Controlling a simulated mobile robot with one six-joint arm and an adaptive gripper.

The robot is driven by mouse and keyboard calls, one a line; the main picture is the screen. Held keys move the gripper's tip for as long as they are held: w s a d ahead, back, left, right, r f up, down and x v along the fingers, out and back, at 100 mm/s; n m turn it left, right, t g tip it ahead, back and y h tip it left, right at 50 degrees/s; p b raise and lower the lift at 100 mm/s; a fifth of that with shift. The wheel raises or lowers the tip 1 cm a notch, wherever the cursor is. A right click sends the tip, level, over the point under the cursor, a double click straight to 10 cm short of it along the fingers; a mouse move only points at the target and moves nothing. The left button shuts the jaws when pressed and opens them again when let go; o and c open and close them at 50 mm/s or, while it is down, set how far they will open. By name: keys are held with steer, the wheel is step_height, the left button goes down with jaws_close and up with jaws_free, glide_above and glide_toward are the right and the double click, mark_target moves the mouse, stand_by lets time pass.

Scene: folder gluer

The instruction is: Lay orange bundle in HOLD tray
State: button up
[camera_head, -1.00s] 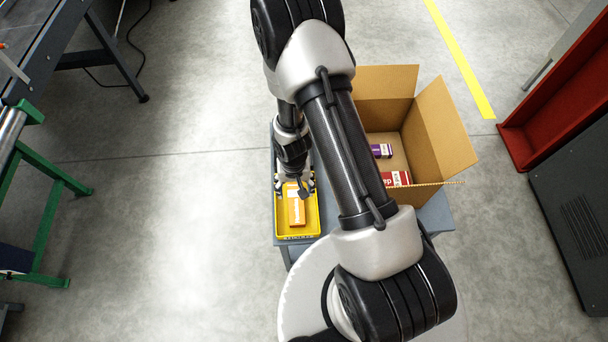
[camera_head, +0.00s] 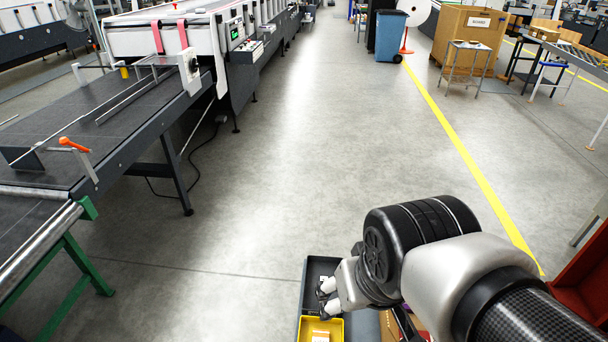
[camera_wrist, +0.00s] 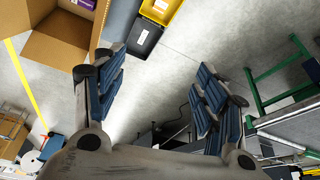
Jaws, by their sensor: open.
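The orange bundle (camera_head: 320,336) lies in the yellow tray (camera_head: 335,325) at the bottom edge of the head view, and most of it is cut off there. The yellow tray also shows at the top of the wrist view (camera_wrist: 173,14). A black tray (camera_head: 318,268) sits directly behind the yellow one; it shows in the wrist view too (camera_wrist: 147,37), with a white label. I cannot read HOLD on either tray. My gripper (camera_wrist: 165,88) is open and empty, its fingers wide apart, held away from the bundle with bare floor between them in view.
An open cardboard box (camera_wrist: 55,32) with a purple carton (camera_wrist: 88,4) stands beside the trays. The folder gluer's dark table (camera_head: 90,130) and green-legged stand (camera_head: 75,265) are on the left. A red bin (camera_head: 583,285) is at the right.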

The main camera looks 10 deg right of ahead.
steer(key=s, duration=0.2)
steer(key=s+r, duration=0.1)
steer(key=shift+s+a+r, duration=0.2)
steer(key=shift+s, duration=0.15)
step_height(320, 180, down, 6)
steer(key=b, duration=0.5)
steer(key=shift+r+b, duration=0.2)
steer(key=shift+b, duration=0.1)
